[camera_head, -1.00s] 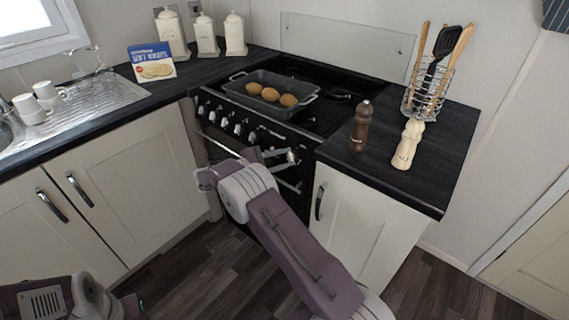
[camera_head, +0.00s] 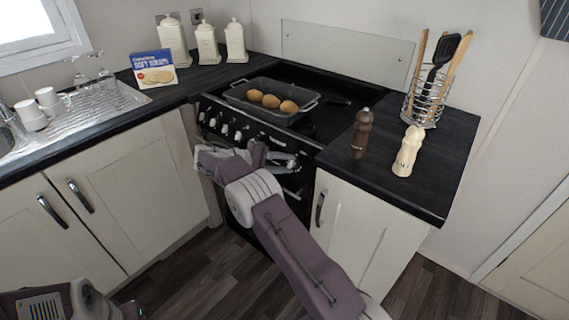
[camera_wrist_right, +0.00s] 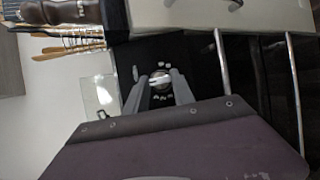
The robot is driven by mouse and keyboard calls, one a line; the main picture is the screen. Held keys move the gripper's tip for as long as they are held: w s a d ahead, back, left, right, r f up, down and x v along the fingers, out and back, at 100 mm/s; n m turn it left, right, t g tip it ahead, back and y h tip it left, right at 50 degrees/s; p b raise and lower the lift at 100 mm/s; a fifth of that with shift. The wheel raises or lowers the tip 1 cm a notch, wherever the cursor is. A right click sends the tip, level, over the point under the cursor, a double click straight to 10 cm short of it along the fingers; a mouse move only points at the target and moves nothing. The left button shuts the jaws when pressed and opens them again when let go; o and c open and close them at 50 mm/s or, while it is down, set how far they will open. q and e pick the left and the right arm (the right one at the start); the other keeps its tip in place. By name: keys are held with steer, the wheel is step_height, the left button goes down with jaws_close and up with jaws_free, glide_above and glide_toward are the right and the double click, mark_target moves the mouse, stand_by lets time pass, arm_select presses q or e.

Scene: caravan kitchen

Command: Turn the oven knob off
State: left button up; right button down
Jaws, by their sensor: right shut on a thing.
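The oven (camera_head: 262,205) is a black cooker with a row of silver knobs (camera_head: 222,127) along its front panel. My right gripper (camera_head: 284,158) is at the right part of that panel. In the right wrist view, its two grey fingers close on a round silver oven knob (camera_wrist_right: 160,77), with a light bar across its face between the fingertips (camera_wrist_right: 160,84). In the head view the gripper hides this knob. The exact angle of the knob is hard to read. My left gripper is out of view; only part of my left arm shows at the bottom left.
A dark roasting tray (camera_head: 248,103) with brown items stands on the hob. A brown mill (camera_head: 361,134), a cream mill (camera_head: 408,152) and a utensil rack (camera_head: 424,105) stand on the right counter. Cabinet doors flank the oven. The floor in front is clear.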

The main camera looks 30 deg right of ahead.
stand_by(0.5)
steer(key=c, duration=1.1)
jaws_free()
steer(key=shift+r, duration=0.1)
